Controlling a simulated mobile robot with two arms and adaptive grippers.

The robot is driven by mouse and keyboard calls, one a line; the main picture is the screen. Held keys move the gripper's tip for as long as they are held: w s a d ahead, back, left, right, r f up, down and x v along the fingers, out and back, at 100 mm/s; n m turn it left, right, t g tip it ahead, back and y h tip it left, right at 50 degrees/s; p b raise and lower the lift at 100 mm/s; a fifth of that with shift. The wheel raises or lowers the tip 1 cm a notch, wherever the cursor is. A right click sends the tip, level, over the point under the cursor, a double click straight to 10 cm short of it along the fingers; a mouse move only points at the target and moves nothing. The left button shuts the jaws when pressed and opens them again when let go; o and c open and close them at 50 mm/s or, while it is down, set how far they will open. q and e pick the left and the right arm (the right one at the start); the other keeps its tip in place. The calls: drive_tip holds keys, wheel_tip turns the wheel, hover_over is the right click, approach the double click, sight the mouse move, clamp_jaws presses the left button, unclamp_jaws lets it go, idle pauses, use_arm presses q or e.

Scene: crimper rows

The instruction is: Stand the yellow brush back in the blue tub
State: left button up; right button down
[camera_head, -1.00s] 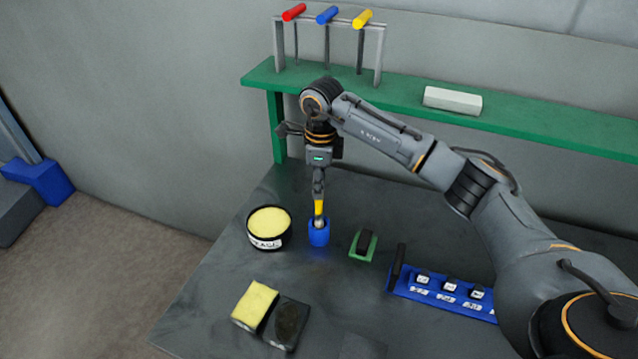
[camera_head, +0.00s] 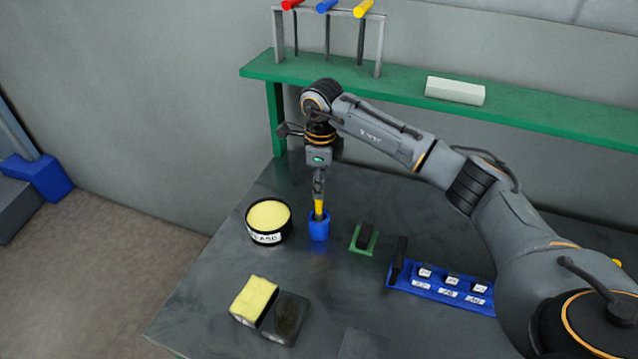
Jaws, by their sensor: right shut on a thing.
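The yellow brush (camera_head: 319,207) is upright, with its lower end inside the mouth of the blue tub (camera_head: 319,229). My right gripper (camera_head: 319,197) points straight down over the tub and is shut on the upper part of the brush. The gripper's fingers hide the brush's top, and the tub hides its lower end. I cannot tell whether the brush touches the tub's bottom. The tub stands upright on the dark bench (camera_head: 215,295). My left gripper is not in view.
A round tin with pale yellow contents (camera_head: 269,221) stands close left of the tub. A green holder (camera_head: 363,239) and a blue rack (camera_head: 440,285) are to the right. A yellow sponge (camera_head: 254,297) and dark block (camera_head: 286,318) lie in front. A green shelf (camera_head: 540,115) runs behind.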

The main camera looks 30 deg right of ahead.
drive_tip(key=shift+f+b, duration=0.6)
drive_tip(key=shift+f, duration=0.3)
drive_tip(key=c, duration=1.2)
unclamp_jaws()
drive_tip(key=shift+o, duration=0.2)
drive_tip(key=shift+r, duration=0.1)
drive_tip(key=r, duration=1.2)
drive_tip(key=shift+s, duration=0.2)
